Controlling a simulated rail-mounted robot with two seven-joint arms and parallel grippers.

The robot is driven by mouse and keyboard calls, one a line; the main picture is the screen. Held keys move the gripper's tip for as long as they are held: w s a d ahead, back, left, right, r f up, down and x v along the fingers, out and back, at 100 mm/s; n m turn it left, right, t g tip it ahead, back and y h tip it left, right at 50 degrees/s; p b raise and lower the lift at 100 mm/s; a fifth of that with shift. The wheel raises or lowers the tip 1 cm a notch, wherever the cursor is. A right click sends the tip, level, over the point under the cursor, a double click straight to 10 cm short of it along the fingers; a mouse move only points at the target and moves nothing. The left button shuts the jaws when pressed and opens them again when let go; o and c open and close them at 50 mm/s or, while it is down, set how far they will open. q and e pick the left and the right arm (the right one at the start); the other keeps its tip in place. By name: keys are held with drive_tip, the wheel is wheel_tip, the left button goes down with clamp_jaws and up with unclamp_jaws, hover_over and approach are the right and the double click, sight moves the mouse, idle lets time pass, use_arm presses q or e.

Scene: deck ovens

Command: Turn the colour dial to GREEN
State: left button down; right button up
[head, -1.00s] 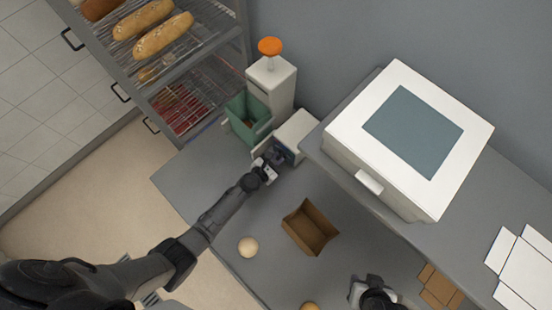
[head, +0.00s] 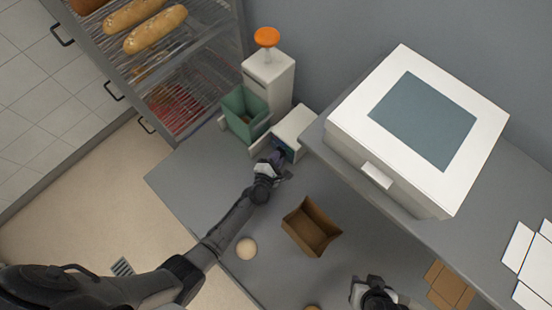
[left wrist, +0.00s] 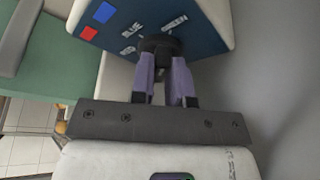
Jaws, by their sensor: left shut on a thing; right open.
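The colour dial is a round black knob (left wrist: 160,43) on a dark blue panel (left wrist: 112,38) of a white box. The panel carries the words BLUE, GREEN and RED, and blue and red squares. My left gripper (left wrist: 164,62) has its two purple fingers shut on the knob. Which word the dial points to cannot be told. In the head view the white box (head: 296,121) stands at the back of the counter, with my left gripper (head: 277,157) at its front. My right gripper (head: 366,288) is open and empty at the bottom, away from the dial.
A green bin (head: 244,128) and a white dispenser with an orange knob (head: 267,37) stand left of the box. A white-lidded case (head: 440,90) sits on a raised shelf to the right. An open brown carton (head: 311,228) and a pale ball (head: 246,248) lie nearer on the counter.

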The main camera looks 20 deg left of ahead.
idle(0.4)
use_arm(q)
drive_tip(key=c, duration=1.1)
unclamp_jaws()
drive_tip(key=v, duration=1.3)
drive_tip(key=shift+s, duration=0.4)
